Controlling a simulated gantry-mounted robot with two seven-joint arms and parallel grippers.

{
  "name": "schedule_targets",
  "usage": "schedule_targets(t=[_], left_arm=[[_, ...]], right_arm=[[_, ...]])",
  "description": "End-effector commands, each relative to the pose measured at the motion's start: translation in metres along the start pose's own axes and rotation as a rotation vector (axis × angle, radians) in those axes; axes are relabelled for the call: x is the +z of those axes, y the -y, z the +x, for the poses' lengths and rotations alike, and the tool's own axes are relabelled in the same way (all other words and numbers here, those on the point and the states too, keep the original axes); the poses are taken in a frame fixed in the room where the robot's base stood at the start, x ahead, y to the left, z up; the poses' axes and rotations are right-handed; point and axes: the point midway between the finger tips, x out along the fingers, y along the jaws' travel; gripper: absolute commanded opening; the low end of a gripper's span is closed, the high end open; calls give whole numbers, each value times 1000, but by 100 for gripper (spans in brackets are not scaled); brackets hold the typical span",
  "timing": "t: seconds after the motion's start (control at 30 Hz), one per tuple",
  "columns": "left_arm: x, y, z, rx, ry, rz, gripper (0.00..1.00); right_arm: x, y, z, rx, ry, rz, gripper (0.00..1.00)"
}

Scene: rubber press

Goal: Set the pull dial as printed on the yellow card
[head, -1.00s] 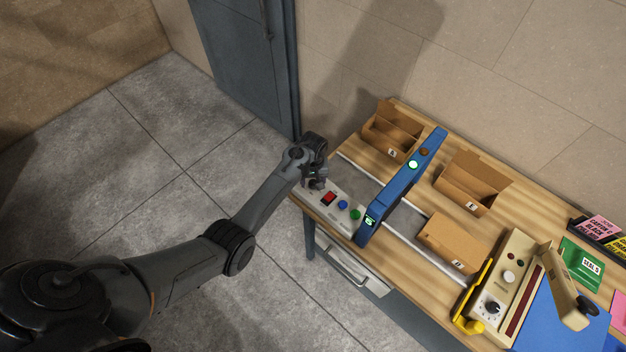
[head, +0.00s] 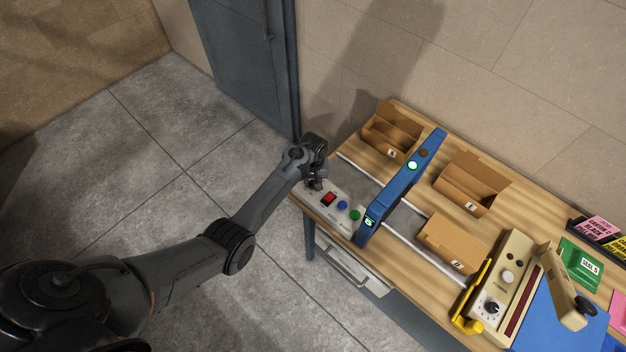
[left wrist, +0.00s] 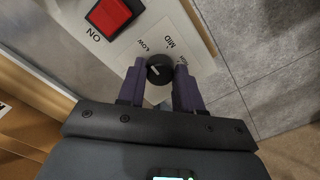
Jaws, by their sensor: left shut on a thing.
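The pull dial (left wrist: 159,70) is a black round knob on the pale control panel in the left wrist view. LOW and MID are printed beside it; a third label is partly covered by a finger. A white line marks the knob, but I cannot tell surely which word it points to. My left gripper (left wrist: 160,84) is shut on the dial, one purple finger on each side. In the head view my left gripper (head: 316,183) is at the panel's left end and hides the dial. A yellow card (head: 617,246) lies at the right edge, its print too small to read. My right gripper is out of view.
Beside the dial is a red switch (left wrist: 114,14) marked ON. Blue (head: 342,205) and green (head: 355,215) buttons sit along the panel. A blue arch (head: 400,187) spans the track. Cardboard boxes (head: 453,243) and a beige sealer (head: 500,290) stand to the right.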

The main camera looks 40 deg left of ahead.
Motion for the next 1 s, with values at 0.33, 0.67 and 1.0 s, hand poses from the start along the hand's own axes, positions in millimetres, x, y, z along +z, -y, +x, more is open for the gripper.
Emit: schedule_targets(t=[0.33, 0.67, 1.0], left_arm=[[0, 1, -4, -2, 2, 256, 4], [-1, 1, -3, -1, 1, 571, 4], [-1, 1, -2, -1, 0, 894, 4]], right_arm=[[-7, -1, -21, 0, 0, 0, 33], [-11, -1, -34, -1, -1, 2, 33], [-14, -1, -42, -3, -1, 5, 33]])
